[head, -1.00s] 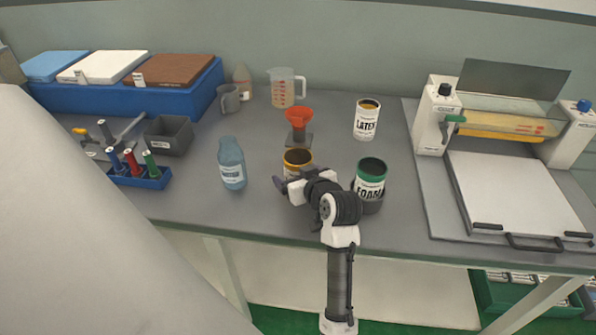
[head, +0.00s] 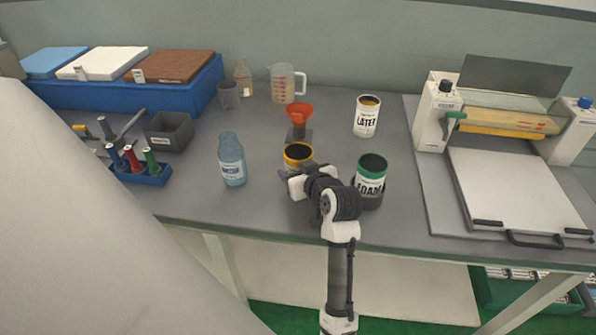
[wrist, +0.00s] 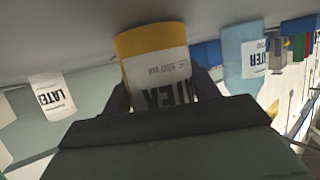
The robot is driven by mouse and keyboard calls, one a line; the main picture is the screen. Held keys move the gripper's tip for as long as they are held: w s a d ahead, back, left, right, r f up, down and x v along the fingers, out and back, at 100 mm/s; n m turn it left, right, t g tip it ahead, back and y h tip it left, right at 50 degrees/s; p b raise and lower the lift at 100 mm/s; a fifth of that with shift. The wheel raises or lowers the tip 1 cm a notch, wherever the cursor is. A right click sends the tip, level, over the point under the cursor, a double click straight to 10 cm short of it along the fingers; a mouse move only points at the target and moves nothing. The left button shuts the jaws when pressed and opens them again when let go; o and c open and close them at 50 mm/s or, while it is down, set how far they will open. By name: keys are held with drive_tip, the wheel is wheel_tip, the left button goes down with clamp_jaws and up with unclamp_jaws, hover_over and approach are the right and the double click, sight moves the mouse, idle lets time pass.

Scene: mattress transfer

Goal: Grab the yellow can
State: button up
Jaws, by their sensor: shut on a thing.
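The yellow can (head: 297,150) has a yellow rim, a dark open top and a white label. It stands near the middle of the table, its lower part hidden by my gripper (head: 296,176) in the head view. In the wrist view the yellow can (wrist: 152,43) appears between the two dark fingers of my gripper (wrist: 160,88), which are shut on it. Its label there is partly hidden. I cannot tell whether its base touches the table.
A green-rimmed can (head: 370,178) labelled FOAM stands close to the right of my wrist. A blue bottle (head: 231,160) stands to the left. Behind are a red funnel (head: 299,116) on a stand and a white LATEX can (head: 367,117). A white press (head: 510,180) fills the right side.

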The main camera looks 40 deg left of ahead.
wheel_tip(320, 180, up, 20)
drive_tip(key=b, duration=0.1)
drive_tip(key=shift+f+b, duration=0.2)
drive_tip(key=shift+b, duration=0.1)
idle(0.7)
